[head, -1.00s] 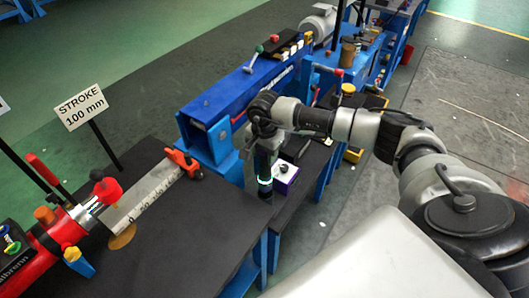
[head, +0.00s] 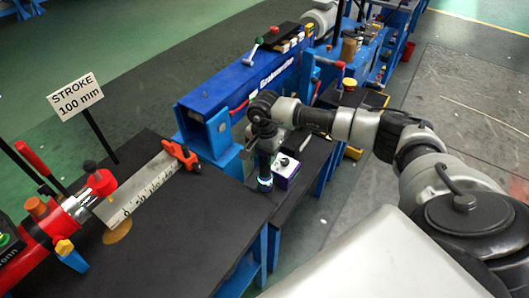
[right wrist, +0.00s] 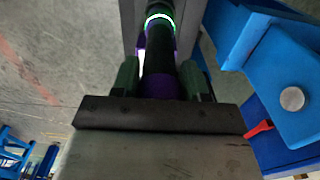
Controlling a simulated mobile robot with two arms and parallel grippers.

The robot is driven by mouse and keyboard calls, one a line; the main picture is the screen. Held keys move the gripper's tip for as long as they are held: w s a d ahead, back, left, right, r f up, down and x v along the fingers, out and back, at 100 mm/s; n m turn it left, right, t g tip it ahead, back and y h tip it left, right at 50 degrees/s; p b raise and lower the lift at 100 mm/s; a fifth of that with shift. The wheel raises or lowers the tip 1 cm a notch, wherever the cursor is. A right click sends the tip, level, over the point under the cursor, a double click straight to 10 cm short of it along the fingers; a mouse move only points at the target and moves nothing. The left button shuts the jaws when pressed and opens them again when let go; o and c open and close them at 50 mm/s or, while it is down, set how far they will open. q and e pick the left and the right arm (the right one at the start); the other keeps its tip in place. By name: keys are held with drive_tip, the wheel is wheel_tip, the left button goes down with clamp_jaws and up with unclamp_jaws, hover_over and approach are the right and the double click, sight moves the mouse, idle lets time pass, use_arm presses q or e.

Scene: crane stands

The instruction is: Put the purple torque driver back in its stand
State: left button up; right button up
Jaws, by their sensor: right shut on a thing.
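The purple torque driver (head: 265,167) hangs upright in my right gripper, a dark cylinder with a glowing green ring at its lower end. In the right wrist view the driver (right wrist: 162,60) lies between the green fingers of my right gripper (right wrist: 162,78), which is shut on its purple part. A small purple box with a pale top and a black knob (head: 291,180) stands just right of the driver; I cannot tell whether it is the stand. The lower tip seems apart from the box, over the dark bench edge. My left gripper is not in view.
A blue press beam (head: 240,90) stands behind my right gripper. On the left are a black table (head: 175,235), a red cylinder tool (head: 62,225), a steel ruler (head: 135,187) and a STROKE 100 mm sign (head: 77,97). The front of the black table is clear.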

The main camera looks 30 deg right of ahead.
drive_tip(key=shift+f+b, duration=1.05)
drive_tip(key=shift+f, duration=0.1)
drive_tip(key=o, duration=0.8)
drive_tip(key=shift+f, duration=0.1)
drive_tip(key=o, duration=0.5)
drive_tip(key=shift+c, duration=0.2)
drive_tip(key=shift+o, duration=0.4)
drive_tip(key=shift+s+f, duration=0.1)
drive_tip(key=shift+r+p, duration=1.5)
drive_tip(key=shift+r, duration=1.1)
